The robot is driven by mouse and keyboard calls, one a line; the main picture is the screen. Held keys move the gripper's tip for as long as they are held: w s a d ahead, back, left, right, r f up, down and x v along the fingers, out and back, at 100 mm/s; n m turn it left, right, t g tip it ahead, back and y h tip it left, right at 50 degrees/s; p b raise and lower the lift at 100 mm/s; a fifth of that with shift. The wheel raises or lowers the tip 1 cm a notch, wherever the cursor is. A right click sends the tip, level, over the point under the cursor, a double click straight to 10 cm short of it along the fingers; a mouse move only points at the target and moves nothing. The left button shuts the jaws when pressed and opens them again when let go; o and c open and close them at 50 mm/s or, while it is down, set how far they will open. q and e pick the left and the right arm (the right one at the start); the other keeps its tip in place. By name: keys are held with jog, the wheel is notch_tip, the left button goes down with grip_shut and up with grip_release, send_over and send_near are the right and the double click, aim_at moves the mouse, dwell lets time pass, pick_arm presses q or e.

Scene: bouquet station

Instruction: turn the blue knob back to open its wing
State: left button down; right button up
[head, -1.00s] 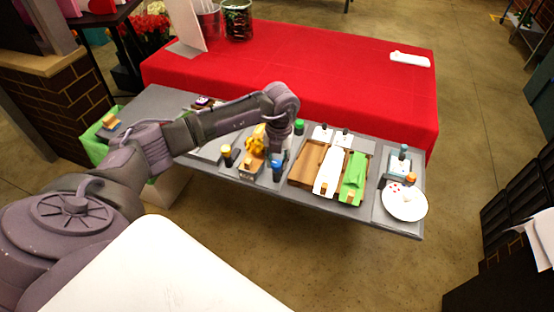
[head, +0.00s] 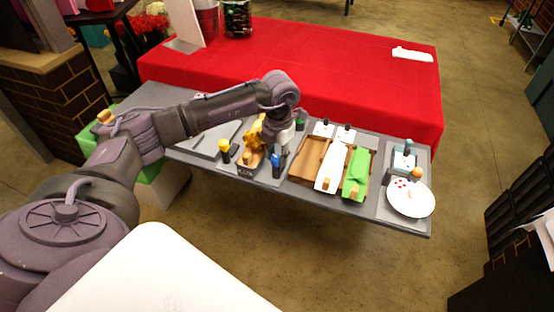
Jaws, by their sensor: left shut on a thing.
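The blue knob (head: 276,161) stands upright at the near edge of the grey table, right of a small cradle fixture (head: 245,171). A yellow flower-like bundle (head: 254,137) lies in the fixture, with a tan part (head: 251,158) in front of it. My left gripper (head: 275,149) points down at the blue knob and is shut on its top; the fingertips are small and partly hidden. Which part is the knob's wing I cannot tell. My right gripper is not in view.
A yellow-topped knob (head: 224,146) stands left of the fixture, and a green knob (head: 300,125) behind right. A brown tray (head: 307,160) with white and green pieces lies to the right. A white plate (head: 410,198) sits at the right end. The red table (head: 330,70) behind is mostly clear.

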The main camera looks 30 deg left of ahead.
pick_arm(q)
jog(key=m+b, duration=0.4)
jog(key=m, duration=0.2)
jog(key=shift+f, duration=0.15)
jog(key=m+b, duration=0.2)
jog(key=m, duration=0.1)
jog(key=shift+m, duration=0.4)
jog(key=shift+m+b, duration=0.9)
jog(key=shift+m, duration=0.4)
jog(key=shift+r, duration=0.2)
jog(key=c, duration=0.8)
grip_release()
jog(key=shift+s, duration=0.1)
